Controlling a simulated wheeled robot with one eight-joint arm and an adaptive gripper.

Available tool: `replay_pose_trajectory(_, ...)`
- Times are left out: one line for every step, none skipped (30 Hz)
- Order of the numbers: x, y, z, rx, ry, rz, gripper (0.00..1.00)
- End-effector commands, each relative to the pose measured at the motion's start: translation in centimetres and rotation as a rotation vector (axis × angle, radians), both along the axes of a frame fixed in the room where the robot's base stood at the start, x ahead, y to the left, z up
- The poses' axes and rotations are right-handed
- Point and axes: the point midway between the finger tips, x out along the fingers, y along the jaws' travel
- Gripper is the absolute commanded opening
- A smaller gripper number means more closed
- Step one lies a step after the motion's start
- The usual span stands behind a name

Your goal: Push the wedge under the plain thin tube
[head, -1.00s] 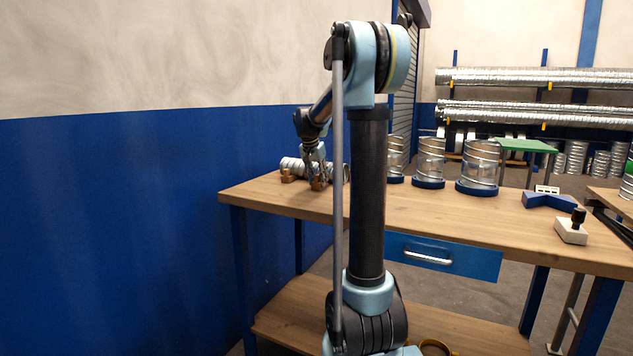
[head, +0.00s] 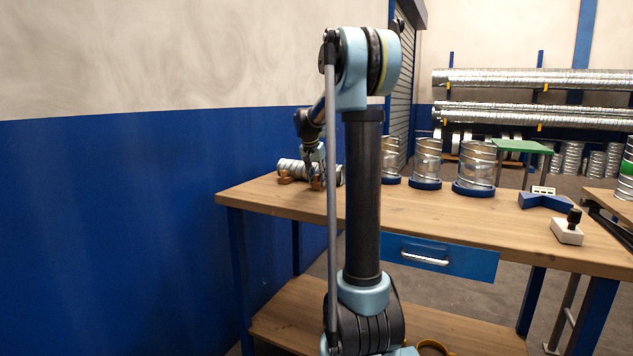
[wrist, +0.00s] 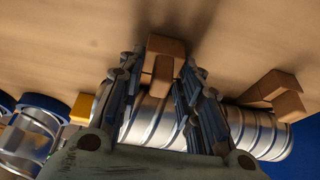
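A silver tube with spiral ridges (head: 292,166) lies on its side at the bench's far left end; it also crosses behind my fingers in the wrist view (wrist: 247,130). A brown wooden wedge (wrist: 163,46) stands on the bench beside the tube, between my fingertips. A second brown wedge (wrist: 275,88) is against the tube farther right in the wrist view, and shows at left in the head view (head: 285,177). My gripper (wrist: 160,68) is open, a finger on each side of the first wedge, with narrow gaps visible. Whether the wedge touches the tube is hidden.
A yellow block (wrist: 82,107) is left of my fingers in the wrist view. Several upright clear and silver duct pieces on blue bases (head: 425,160) stand along the bench's back. A blue angled block (head: 545,201) lies at right. The bench's front middle (head: 430,213) is clear.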

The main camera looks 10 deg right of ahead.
Motion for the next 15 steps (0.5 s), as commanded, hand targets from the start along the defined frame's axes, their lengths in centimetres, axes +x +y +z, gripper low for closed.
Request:
replay_pose_trajectory(0.0,0.0,0.01,0.0,0.0,0.0,0.41)
replay_pose_trajectory(-0.01,0.01,0.01,0.0,0.0,0.0,0.48)
replay_pose_trajectory(-0.02,0.01,0.0,0.0,0.0,0.0,0.56)
replay_pose_trajectory(-0.02,0.01,0.0,0.0,0.0,0.0,0.56)
replay_pose_trajectory(-0.02,0.01,0.0,0.0,0.0,0.0,0.56)
replay_pose_trajectory(-0.02,0.01,0.0,0.0,0.0,0.0,0.56)
replay_pose_trajectory(-0.03,0.01,0.0,0.0,0.0,0.0,0.56)
replay_pose_trajectory(-0.03,0.02,0.0,0.0,0.0,0.0,0.56)
replay_pose_trajectory(-0.03,0.02,0.0,0.0,0.0,0.0,0.56)
replay_pose_trajectory(-0.03,0.02,0.0,0.0,0.0,0.0,0.56)
replay_pose_trajectory(-0.02,0.02,-0.01,0.0,0.0,0.0,0.56)
replay_pose_trajectory(-0.03,0.01,0.01,0.0,0.0,0.0,0.56)
replay_pose_trajectory(-0.04,0.03,0.04,0.0,0.0,0.0,0.56)
replay_pose_trajectory(-0.07,0.05,0.12,0.0,0.0,0.0,0.56)
replay_pose_trajectory(-0.12,0.09,0.29,0.0,0.0,0.0,0.56)
